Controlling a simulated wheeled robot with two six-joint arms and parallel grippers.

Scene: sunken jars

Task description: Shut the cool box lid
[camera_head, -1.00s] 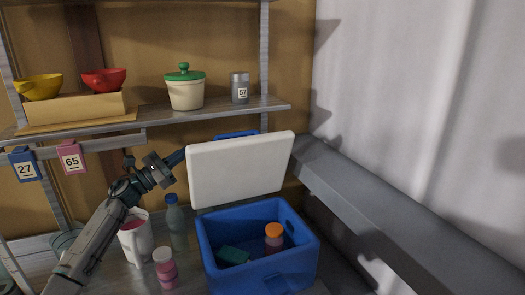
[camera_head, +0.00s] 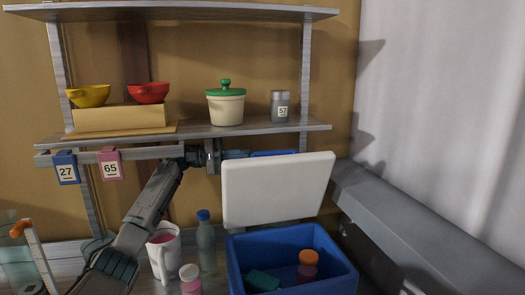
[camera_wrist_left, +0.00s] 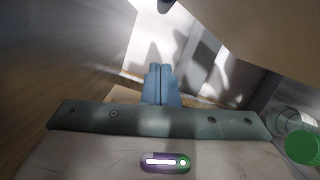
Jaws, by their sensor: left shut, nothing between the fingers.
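The blue cool box (camera_head: 292,262) stands open at the lower right in the head view, its lower part cut off by the frame. Its lid (camera_head: 278,190) stands raised at the back and leans slightly, white inner face towards me. A blue part of the lid shows behind its top edge. My left gripper (camera_head: 237,154) is at the lid's upper left corner, just under the shelf; its blue fingers are shut and empty. I cannot tell whether they touch the lid. The wrist view shows the fingers (camera_wrist_left: 160,84) together. My right gripper is not in view.
An orange-capped jar (camera_head: 307,267) and a teal block (camera_head: 263,281) are inside the box. A mug (camera_head: 163,252), a bottle (camera_head: 206,245) and a pink jar (camera_head: 191,281) stand left of it. The shelf (camera_head: 300,127) above holds bowls, a green-lidded pot (camera_head: 226,104) and a grey jar (camera_head: 280,106).

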